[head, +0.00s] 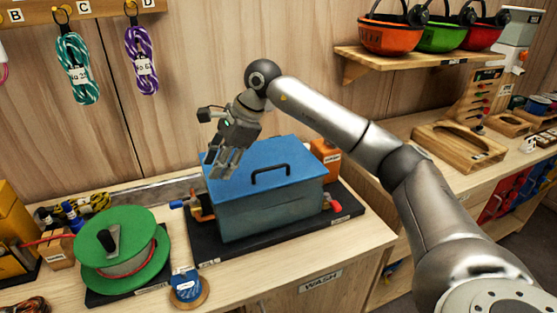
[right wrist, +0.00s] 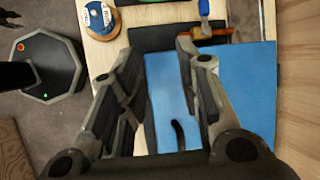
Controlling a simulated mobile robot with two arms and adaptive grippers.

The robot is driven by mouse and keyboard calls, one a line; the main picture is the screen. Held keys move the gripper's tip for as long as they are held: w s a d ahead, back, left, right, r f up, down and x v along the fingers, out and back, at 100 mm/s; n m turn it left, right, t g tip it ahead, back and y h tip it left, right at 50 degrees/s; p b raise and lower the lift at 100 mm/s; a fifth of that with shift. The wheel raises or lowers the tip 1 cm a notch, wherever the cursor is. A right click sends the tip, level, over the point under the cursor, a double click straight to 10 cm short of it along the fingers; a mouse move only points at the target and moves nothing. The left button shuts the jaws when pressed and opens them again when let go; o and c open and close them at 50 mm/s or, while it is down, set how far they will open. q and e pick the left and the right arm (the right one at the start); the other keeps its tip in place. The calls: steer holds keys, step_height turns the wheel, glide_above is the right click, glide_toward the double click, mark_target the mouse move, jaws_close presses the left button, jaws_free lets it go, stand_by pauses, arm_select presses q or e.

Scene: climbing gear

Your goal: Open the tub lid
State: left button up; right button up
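The grey-blue tub (head: 270,212) stands on a dark mat on the bench, with its flat blue lid (head: 303,163) lying on top. A black bar handle (head: 270,171) is on the lid. In the right wrist view the blue lid (right wrist: 245,100) and part of its handle (right wrist: 178,133) show between and beyond the fingers. My right gripper (head: 226,163) is over the left part of the lid, left of the handle, fingers pointing down. In the right wrist view its fingers (right wrist: 157,48) are spread with nothing between them. Contact with the lid cannot be told. My left gripper is out of view.
Orange-and-blue valves (head: 200,212) are left of the tub, a red one (head: 332,203) right. An orange bottle (head: 325,158) is behind it. A green reel (head: 123,248) and a blue spool (head: 187,287) are at left. A helmet shelf (head: 440,62) hangs upper right.

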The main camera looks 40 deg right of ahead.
mark_target(279, 167)
steer(key=s+d+r+m+g+h, duration=0.1)
steer(key=s+d+r+h, duration=0.15)
steer(key=d, duration=0.55)
steer(key=s+d+r+h, duration=0.1)
steer(key=d+r+h, duration=0.2)
steer(key=d, duration=0.4)
steer(key=shift+y, duration=0.25)
steer(key=p+x, duration=0.2)
steer(key=x, duration=0.8)
steer(key=shift+d+f+p, duration=0.1)
steer(key=shift+f+p, duration=0.25)
jaws_close()
